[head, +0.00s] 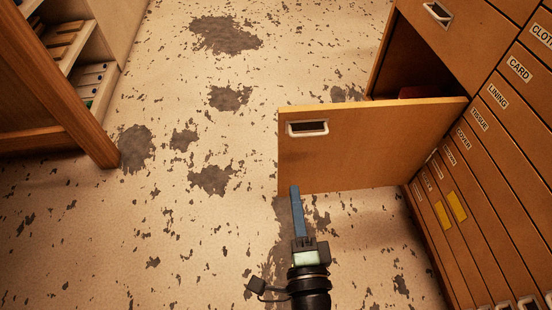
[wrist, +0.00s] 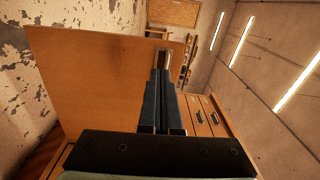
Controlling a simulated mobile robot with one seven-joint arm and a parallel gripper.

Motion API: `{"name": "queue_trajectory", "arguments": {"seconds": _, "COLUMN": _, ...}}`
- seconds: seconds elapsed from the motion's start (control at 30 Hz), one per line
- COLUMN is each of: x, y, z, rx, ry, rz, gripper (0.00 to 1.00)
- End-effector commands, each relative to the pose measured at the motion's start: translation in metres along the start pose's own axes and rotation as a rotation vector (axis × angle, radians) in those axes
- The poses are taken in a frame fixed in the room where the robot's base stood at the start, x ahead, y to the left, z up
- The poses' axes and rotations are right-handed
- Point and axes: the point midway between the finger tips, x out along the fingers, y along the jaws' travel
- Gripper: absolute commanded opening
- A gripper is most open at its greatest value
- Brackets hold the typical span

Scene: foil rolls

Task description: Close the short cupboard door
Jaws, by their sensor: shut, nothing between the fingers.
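The short cupboard door (head: 365,150) is an orange-brown wooden panel with a recessed metal handle (head: 307,128) near its free edge. It stands open, swung out from the cabinet on the right, and a dark opening (head: 405,65) shows behind it. My gripper (head: 296,190) is shut and empty, with its blue fingertips at the door's lower left corner in the head view. I cannot tell whether they touch it. In the wrist view the shut fingers (wrist: 160,72) point up along the door panel (wrist: 90,95), close to its edge.
The cabinet has labelled drawer fronts (head: 490,130), some with yellow tags (head: 455,206). A reddish thing (head: 417,92) lies inside the opening. A wooden shelf unit (head: 75,110) stands at the left. The worn floor (head: 180,230) between them is clear.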

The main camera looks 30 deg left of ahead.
Motion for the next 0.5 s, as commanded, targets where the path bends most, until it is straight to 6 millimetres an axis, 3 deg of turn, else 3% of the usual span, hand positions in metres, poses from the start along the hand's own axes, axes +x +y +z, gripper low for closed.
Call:
{"name": "queue_trajectory", "arguments": {"seconds": 0.03, "x": -0.004, "y": 0.017, "z": 0.002, "rx": 0.022, "ry": 0.002, "rz": 0.005, "gripper": 0.0}}
{"name": "queue_trajectory", "arguments": {"seconds": 0.27, "x": 0.002, "y": 0.023, "z": 0.004, "rx": 0.052, "ry": 0.002, "rz": 0.006, "gripper": 0.0}}
{"name": "queue_trajectory", "arguments": {"seconds": 0.5, "x": 0.046, "y": 0.022, "z": 0.004, "rx": 0.048, "ry": 0.0, "rz": 0.003, "gripper": 0.0}}
